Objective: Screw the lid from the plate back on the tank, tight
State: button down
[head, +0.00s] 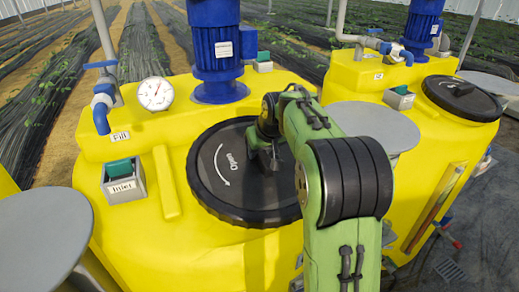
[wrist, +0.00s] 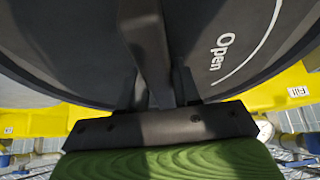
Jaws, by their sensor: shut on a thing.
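The black round lid (head: 225,190) lies flat over the top opening of the near yellow tank (head: 130,225). Its white "Open" text and curved arrow face up. My gripper (head: 264,163) is over the middle of the lid, pointing down, with the green arm reaching in from the front right. In the wrist view the fingers of my gripper (wrist: 160,92) are shut on the raised bar across the lid (wrist: 235,50). The lid hides the opening and thread, so I cannot tell how tightly it sits. The arm covers the lid's right edge.
Round grey plates stand at the left (head: 38,240) and right (head: 372,122), both bare where visible. A blue motor (head: 214,50), gauge (head: 155,94), fill pipe (head: 102,108) and Inlet box (head: 123,182) surround the lid. A second yellow tank with a black lid (head: 462,97) stands at right.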

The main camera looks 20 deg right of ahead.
jog(key=shift+w+f+b, duration=0.2)
jog(key=shift+f+b, duration=0.5)
jog(key=shift+f, duration=0.3)
dwell(0.3)
dwell(0.5)
jog(key=c, duration=0.7)
grip_release()
jog(key=shift+c, duration=0.2)
jog(key=shift+o, duration=0.7)
jog(key=shift+s+f, duration=0.1)
jog(key=shift+f, duration=0.1)
jog(key=shift+o, duration=1)
jog(key=shift+r, duration=0.1)
grip_shut()
